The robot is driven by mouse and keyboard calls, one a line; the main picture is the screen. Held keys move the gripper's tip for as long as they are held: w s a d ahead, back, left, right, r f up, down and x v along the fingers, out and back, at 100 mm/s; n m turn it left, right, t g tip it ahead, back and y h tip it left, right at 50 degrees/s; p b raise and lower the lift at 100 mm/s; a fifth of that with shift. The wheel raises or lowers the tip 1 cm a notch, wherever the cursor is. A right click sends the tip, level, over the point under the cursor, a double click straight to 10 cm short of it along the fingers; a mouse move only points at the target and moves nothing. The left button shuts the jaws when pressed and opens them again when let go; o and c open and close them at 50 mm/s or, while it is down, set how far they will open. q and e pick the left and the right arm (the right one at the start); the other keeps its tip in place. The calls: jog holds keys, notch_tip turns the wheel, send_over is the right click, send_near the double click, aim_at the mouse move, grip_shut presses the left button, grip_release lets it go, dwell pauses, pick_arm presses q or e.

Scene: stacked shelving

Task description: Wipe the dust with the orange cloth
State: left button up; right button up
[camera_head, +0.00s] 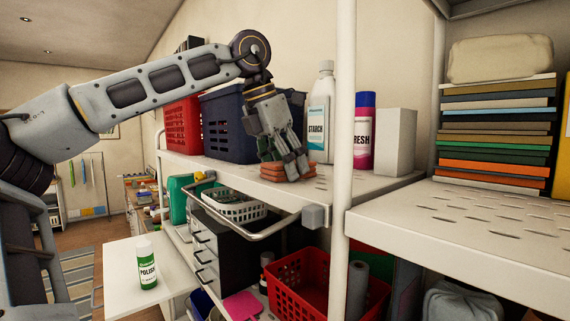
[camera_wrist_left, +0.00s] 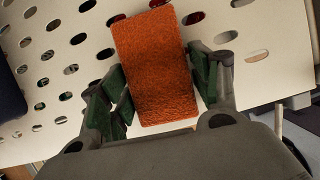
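The orange cloth (camera_head: 303,167) is a thick folded pad on the white perforated upper shelf. It also fills the middle of the left wrist view (camera_wrist_left: 155,65). My left gripper (camera_head: 288,172) reaches down over the cloth in the head view and partly covers it. In the wrist view its fingers (camera_wrist_left: 158,85) stand on both sides of the cloth, with green pads close to its long edges. I cannot tell whether they press on it. I cannot make out any dust. My right gripper is not in view.
Behind the cloth stand a dark blue basket (camera_head: 225,122), a red basket (camera_head: 183,125), a starch bottle (camera_head: 319,115), a pink bottle (camera_head: 363,135) and a white box (camera_head: 396,142). A white upright post (camera_head: 345,110) rises right of the cloth. A polish can (camera_head: 147,264) stands lower left.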

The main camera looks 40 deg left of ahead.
pick_arm(q)
jog(key=shift+r, duration=0.25)
jog(key=shift+c, duration=0.4)
jog(key=c, duration=0.5)
jog(key=shift+c, duration=0.2)
jog(key=shift+r, duration=0.15)
jog(key=shift+f, duration=0.2)
dwell(0.7)
jog(key=shift+a, duration=0.1)
jog(key=shift+w+a, duration=0.55)
jog(key=shift+w, duration=0.25)
jog(key=shift+w+a, duration=0.2)
jog(key=shift+w, duration=0.05)
